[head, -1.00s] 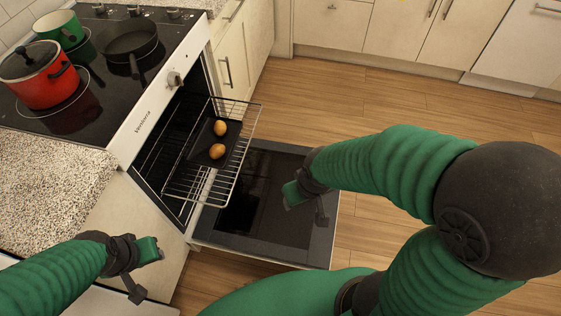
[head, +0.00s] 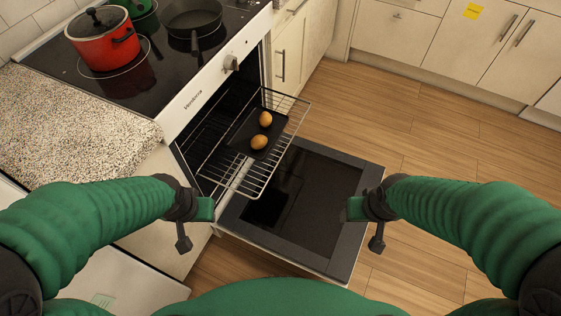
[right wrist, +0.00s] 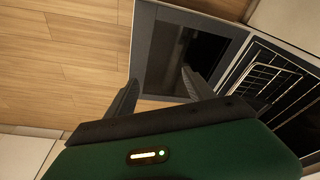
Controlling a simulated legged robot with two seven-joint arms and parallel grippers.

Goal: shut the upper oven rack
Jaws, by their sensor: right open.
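The upper oven rack (head: 268,170) is a wire rack pulled partly out of the oven (head: 213,128). A dark tray (head: 243,137) with two brown potato-like items (head: 262,130) lies on it. The rack also shows at the right of the right wrist view (right wrist: 268,78). My left gripper (head: 198,225) is left of the rack's near end, apart from it; its jaw gap is unclear. My right gripper (head: 362,222) is over the right edge of the open door, clear of the rack. In the right wrist view its fingers (right wrist: 160,88) are spread and empty.
The oven door (head: 345,205) is folded down below the rack. A red pot (head: 103,42), a green pot (head: 143,12) and a dark pan (head: 192,20) stand on the hob. Cabinets line the back. Wooden floor (head: 400,125) is clear to the right.

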